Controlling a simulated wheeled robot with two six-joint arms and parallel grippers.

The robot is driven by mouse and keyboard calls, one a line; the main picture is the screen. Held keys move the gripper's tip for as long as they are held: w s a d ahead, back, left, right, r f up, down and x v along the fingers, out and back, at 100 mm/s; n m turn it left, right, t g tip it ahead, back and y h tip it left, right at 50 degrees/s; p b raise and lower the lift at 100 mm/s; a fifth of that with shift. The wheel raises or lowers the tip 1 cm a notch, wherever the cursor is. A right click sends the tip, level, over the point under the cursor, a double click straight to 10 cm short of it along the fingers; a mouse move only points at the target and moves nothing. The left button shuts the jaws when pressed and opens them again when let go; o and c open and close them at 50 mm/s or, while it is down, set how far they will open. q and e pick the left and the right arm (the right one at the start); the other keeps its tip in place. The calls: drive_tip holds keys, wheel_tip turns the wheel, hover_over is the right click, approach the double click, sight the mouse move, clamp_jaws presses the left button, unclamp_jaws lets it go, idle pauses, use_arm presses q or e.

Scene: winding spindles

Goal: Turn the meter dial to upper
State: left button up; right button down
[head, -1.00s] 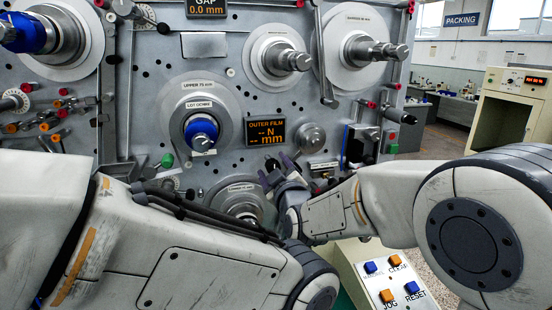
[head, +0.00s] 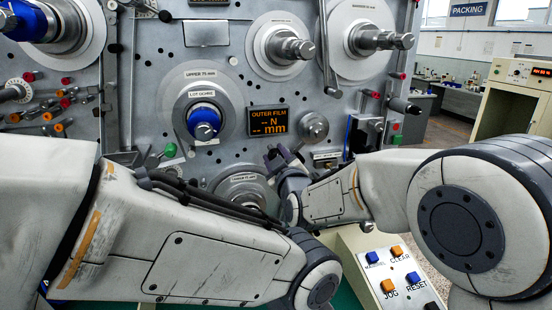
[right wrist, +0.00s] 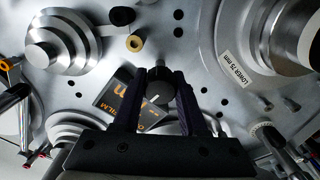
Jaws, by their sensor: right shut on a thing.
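The meter dial (right wrist: 159,86) is a dark knob with a white pointer line, seen in the right wrist view between my right gripper's two fingers. My right gripper (right wrist: 162,98) is shut on it at the panel. In the head view my right gripper (head: 283,157) is just below the outer film display (head: 267,121), and the dial is hidden there. The display reads "-- N" and "-- mm" and also shows in the right wrist view (right wrist: 112,93), partly behind a finger. I cannot read scale marks around the dial. My left arm crosses the lower left, but its gripper is not in view.
A metal round knob (head: 314,127) stands right of the display. A blue-capped spindle (head: 203,122) is to the left and a lower spindle (head: 241,189) below. A button box (head: 391,272) is at lower right. The panel carries several other projecting spindles and levers.

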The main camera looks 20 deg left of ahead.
drive_tip(key=m+b, duration=0.9)
drive_tip(key=b, duration=0.3)
drive_tip(key=shift+d+f+m, duration=0.1)
drive_tip(key=shift+f+m, duration=0.05)
drive_tip(key=shift+m, duration=0.25)
drive_tip(key=m+b, duration=0.2)
drive_tip(key=m, duration=0.1)
drive_tip(key=shift+r+m+b, duration=0.2)
drive_tip(key=shift+m+b, duration=0.6)
drive_tip(key=shift+m, duration=0.3)
drive_tip(key=shift+w+m, duration=0.1)
drive_tip(key=shift+m, duration=0.2)
drive_tip(key=shift+c, duration=2.2)
unclamp_jaws()
drive_tip(key=shift+d, duration=0.1)
